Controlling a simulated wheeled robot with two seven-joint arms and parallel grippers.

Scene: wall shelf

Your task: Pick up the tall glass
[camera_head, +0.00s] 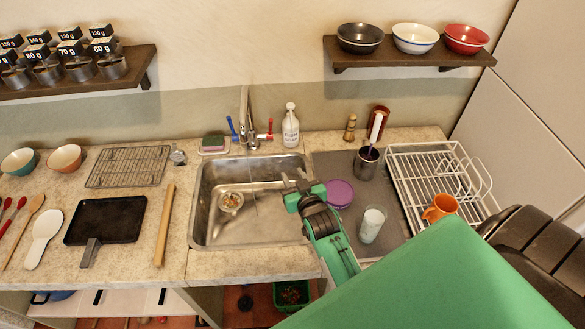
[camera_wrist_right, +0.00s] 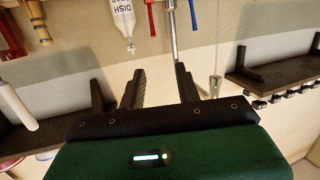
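The tall glass (camera_head: 373,224), a clear, pale-looking tumbler, stands upright on the grey mat right of the sink. My right gripper (camera_head: 295,177) is over the right part of the sink, to the left of and farther back than the glass, and not touching it. In the right wrist view its two fingers (camera_wrist_right: 158,82) are apart with nothing between them. The glass is not seen in that view, which shows the wall upside down. My left gripper is not in view.
A purple dish (camera_head: 340,193) lies between gripper and glass. A dark utensil holder (camera_head: 366,162) stands behind the glass. A white dish rack (camera_head: 430,157) with an orange mug (camera_head: 440,207) is to the right. The sink's faucet (camera_head: 246,120) rises behind the gripper.

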